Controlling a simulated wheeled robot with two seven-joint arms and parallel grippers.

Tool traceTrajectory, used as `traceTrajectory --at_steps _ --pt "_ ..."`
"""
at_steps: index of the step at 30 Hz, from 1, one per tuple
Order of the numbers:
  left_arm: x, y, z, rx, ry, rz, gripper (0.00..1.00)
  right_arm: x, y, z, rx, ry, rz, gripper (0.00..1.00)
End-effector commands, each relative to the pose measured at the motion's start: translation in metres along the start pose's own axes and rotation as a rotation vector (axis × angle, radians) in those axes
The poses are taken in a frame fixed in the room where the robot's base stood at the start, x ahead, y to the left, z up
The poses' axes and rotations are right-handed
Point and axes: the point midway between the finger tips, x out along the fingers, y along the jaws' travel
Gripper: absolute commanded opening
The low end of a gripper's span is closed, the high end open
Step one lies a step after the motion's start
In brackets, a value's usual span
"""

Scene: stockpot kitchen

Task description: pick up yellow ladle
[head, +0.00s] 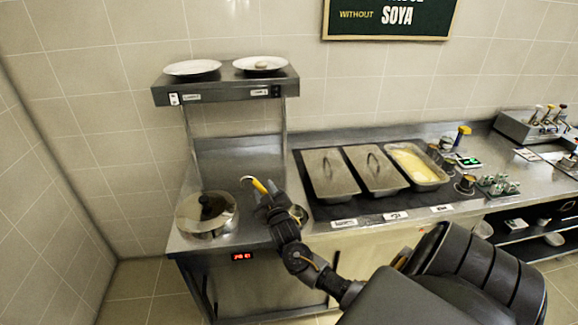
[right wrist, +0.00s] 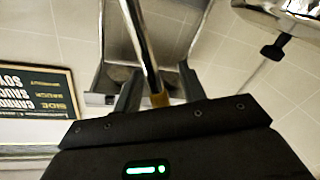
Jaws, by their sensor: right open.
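The yellow ladle (head: 259,186) shows in the head view as a short yellow grip with a curved metal end, just right of the stockpot. My right gripper (head: 265,199) is at its yellow part. In the right wrist view, the ladle's metal shaft (right wrist: 143,48) runs down between the two fingers of my right gripper (right wrist: 158,88), with a yellow band at its lower end. The jaws are open around it. The ladle's other end is hidden behind my gripper. My left gripper is not in view.
A lidded stockpot (head: 207,216) with a black knob stands left of my gripper. A small round container (head: 298,213) is close on the right. A shelf (head: 226,84) with two plates stands above.

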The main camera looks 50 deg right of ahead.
Motion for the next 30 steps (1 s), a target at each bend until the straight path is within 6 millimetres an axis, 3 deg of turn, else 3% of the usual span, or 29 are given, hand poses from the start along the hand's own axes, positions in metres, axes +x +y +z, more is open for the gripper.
traceTrajectory --at_steps 5,15,30 --pt "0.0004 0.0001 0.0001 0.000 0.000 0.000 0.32 -0.0001 -0.0002 0.0004 0.000 0.000 0.000 0.41" --pt "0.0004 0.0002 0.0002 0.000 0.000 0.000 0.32 -0.0003 -0.0003 0.0002 0.000 0.000 0.000 0.00" --pt "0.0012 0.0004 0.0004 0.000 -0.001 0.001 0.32 -0.0001 0.0004 -0.0012 0.000 0.002 0.001 0.00"
